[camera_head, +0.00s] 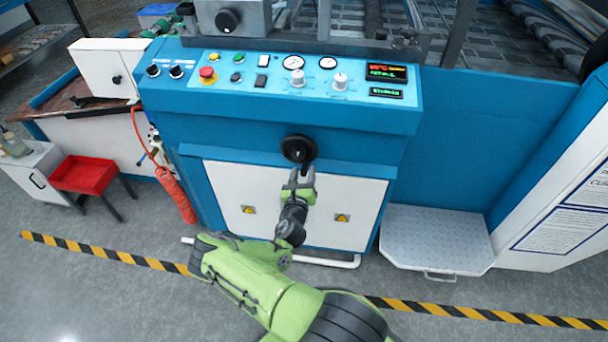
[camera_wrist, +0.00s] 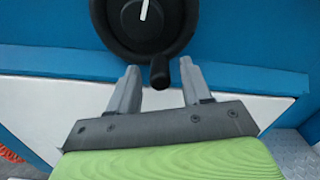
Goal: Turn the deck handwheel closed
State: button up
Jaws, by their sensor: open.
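The deck handwheel (camera_head: 299,149) is a round black wheel on the blue front of the machine, below the control panel. In the wrist view the handwheel (camera_wrist: 143,22) shows a white mark on its hub, pointing nearly straight up. Its crank knob (camera_wrist: 160,73) sticks out at the bottom of the rim. My gripper (camera_wrist: 158,80) is open just below the wheel, with one finger on each side of the knob and a gap on both sides. In the head view my gripper (camera_head: 299,178) is right under the wheel.
The control panel (camera_head: 280,76) with buttons, gauges and a red emergency stop is above the wheel. White cabinet doors (camera_head: 290,205) with warning labels are below it. Striped floor tape crosses in front.

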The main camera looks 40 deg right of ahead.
jog(key=shift+x, duration=0.8)
jog(key=shift+c, duration=0.3)
grip_shut()
